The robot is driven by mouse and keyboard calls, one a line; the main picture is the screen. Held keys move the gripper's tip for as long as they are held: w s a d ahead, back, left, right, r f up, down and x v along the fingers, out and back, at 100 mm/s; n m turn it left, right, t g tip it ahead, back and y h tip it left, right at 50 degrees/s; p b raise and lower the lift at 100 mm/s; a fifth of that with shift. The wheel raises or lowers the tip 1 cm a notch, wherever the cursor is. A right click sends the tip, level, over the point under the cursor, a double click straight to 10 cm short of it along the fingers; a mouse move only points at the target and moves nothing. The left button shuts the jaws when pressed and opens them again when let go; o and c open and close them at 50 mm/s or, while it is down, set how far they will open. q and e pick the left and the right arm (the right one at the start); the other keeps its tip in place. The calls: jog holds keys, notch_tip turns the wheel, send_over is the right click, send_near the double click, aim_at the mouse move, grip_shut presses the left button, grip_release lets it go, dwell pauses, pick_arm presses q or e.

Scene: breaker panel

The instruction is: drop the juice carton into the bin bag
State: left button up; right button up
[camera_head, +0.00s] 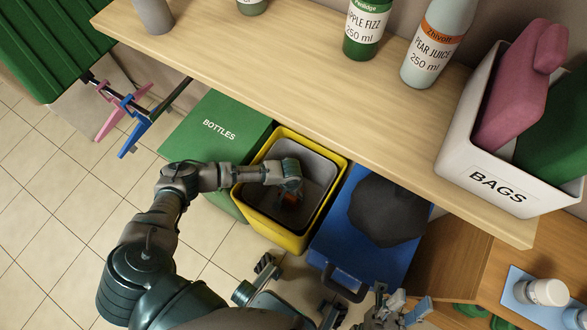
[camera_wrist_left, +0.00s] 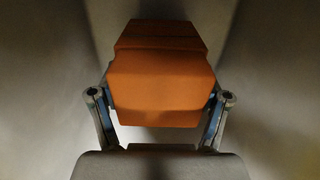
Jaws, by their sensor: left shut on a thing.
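The orange juice carton (camera_wrist_left: 160,75) is held between both fingers of my left gripper (camera_wrist_left: 160,112) in the left wrist view. In the head view, my left gripper (camera_head: 290,192) reaches down inside the yellow bin (camera_head: 245,208), which has a grey bag lining (camera_head: 318,165). Grey bag walls surround the carton in the wrist view. My right gripper (camera_head: 402,306) is at the bottom right of the head view, with its fingers apart and nothing between them.
A green BOTTLES bin (camera_head: 215,128) stands left of the yellow bin. A blue bin (camera_head: 345,245) with a dark bag (camera_head: 388,210) stands right. A wooden shelf (camera_head: 290,75) with bottles and a white BAGS box (camera_head: 485,185) runs along behind. Tiled floor lies at left.

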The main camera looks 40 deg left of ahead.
pick_arm(q)
jog(key=shift+f, duration=0.35)
jog(key=shift+r, duration=0.2)
jog(key=shift+f, duration=0.6)
jog(key=o, duration=1)
jog(key=shift+o, duration=0.2)
